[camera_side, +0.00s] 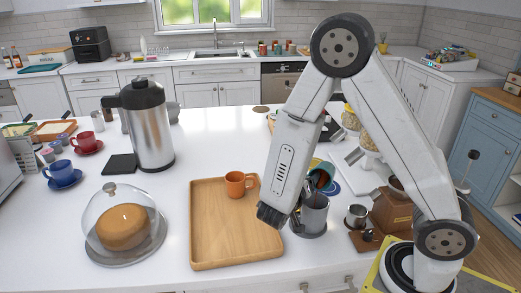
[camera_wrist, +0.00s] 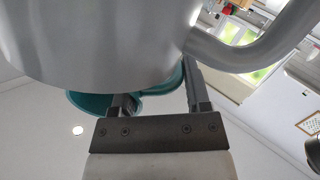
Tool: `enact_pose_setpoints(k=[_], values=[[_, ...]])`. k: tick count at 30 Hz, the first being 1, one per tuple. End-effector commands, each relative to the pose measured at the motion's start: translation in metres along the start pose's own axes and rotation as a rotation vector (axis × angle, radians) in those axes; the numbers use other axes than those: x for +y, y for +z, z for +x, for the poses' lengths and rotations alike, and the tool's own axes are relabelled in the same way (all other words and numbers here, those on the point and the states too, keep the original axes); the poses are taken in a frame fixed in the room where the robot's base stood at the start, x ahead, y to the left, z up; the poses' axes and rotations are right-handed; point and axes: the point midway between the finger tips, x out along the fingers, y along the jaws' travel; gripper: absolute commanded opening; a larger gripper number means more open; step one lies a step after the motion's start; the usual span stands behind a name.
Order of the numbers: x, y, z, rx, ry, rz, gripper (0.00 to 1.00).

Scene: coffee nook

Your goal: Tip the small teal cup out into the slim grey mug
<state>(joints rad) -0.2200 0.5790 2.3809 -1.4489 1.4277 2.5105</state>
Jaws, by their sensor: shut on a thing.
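The small teal cup (camera_side: 325,168) is held by my gripper (camera_wrist: 160,97), tilted over at the slim grey mug's (camera_side: 315,216) rim in the side view. The mug stands upright on a grey round base to the right of the wooden tray. In the wrist view the grey mug (camera_wrist: 95,40) fills the upper part, with its handle at the right, and hides much of the teal cup (camera_wrist: 88,104) behind it. My fingers are closed on the cup. I cannot see the mug's inside or whether anything is flowing.
A wooden tray (camera_side: 210,245) with an orange mug (camera_side: 236,184) lies to the left. A small metal cup (camera_side: 356,216) and a wooden grinder (camera_side: 392,212) stand close to the right. A glass dome (camera_side: 120,207) and a steel jug (camera_side: 150,135) are farther left.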

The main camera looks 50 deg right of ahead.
Motion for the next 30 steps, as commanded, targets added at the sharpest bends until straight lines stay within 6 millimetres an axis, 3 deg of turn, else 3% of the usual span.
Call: enact_pose_setpoints(k=[30], values=[[0.0031, -0.0079, 0.0076, 0.022, 0.009, 0.001, 0.00]])
